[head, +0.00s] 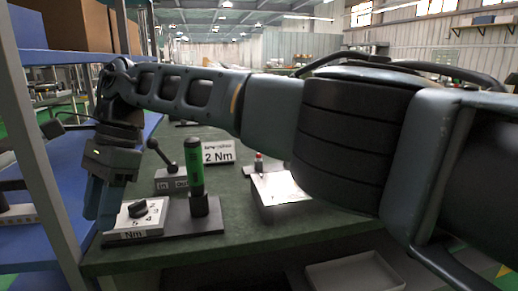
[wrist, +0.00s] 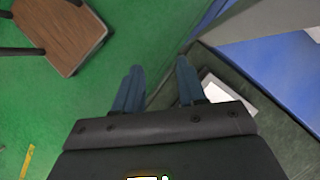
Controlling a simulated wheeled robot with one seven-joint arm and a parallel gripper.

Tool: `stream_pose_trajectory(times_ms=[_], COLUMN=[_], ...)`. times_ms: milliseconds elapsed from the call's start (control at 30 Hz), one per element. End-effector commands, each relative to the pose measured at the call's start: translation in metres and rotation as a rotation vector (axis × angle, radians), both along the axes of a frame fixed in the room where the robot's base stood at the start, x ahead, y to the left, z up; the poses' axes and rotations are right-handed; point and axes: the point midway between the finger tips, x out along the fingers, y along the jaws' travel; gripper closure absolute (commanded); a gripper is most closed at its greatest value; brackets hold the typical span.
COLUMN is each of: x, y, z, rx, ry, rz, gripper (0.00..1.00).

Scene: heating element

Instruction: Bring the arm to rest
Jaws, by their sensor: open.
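My arm reaches across the head view from the right, and my gripper (head: 103,208) points down at the left front corner of the green table. Its jaws are open, with nothing seen between them. It hangs beside a white dial box (head: 138,226) marked Nm, in front of its left side. In the wrist view my gripper (wrist: 158,78) shows two blue fingers apart above the green floor and the table edge. Part of the table behind my arm is hidden.
A green cylindrical tool (head: 195,170) stands upright on a dark base right of the dial box. A lever (head: 160,154) and a "2 Nm" sign (head: 218,152) are behind. Blue shelving (head: 60,160) stands close on the left. A wooden chair seat (wrist: 62,35) is on the floor.

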Motion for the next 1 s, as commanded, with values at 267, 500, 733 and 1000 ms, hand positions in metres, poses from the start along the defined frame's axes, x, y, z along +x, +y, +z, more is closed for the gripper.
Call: stream_pose_trajectory(times_ms=[267, 500, 733, 1000], x=[-0.032, -0.080, -0.155, -0.225], y=[0.016, 0.037, 0.061, 0.071], z=[-0.029, -0.059, -0.081, -0.067], rx=[0.059, 0.144, 0.275, 0.428], ry=[0.117, 0.295, 0.611, 1.077], rz=[-0.016, -0.055, -0.151, -0.335], gripper=[0.60, 0.60, 0.60, 0.60])
